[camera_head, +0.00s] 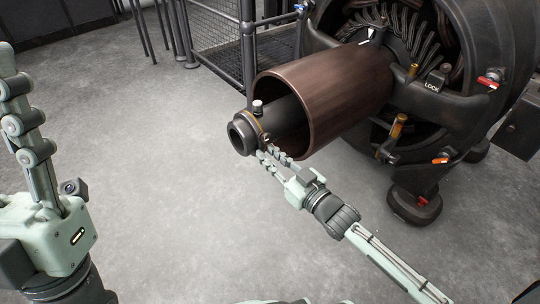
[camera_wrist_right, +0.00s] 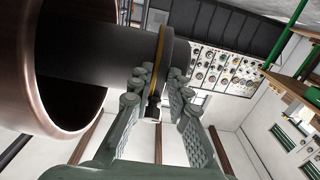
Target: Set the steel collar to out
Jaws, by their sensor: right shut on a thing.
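The steel collar (camera_head: 262,126) is a dark ring with a brass-coloured band near the free end of the shaft, with a small pale-topped knob standing on it. My right gripper (camera_head: 267,153) reaches it from below and is shut on it. In the right wrist view the fingers (camera_wrist_right: 159,78) sit on either side of the collar's edge (camera_wrist_right: 165,50), and a small dark stub shows between them. The exact contact is partly hidden. My left gripper (camera_head: 45,140) is at the left, away from the collar; its finger opening is unclear.
A wide copper-brown drum (camera_head: 335,92) surrounds the shaft just behind the collar, close to my right fingers. The large dark machine (camera_head: 460,110) carries orange and red handles and a LOCK label. Mesh railing (camera_head: 222,38) stands behind. The floor at left is clear.

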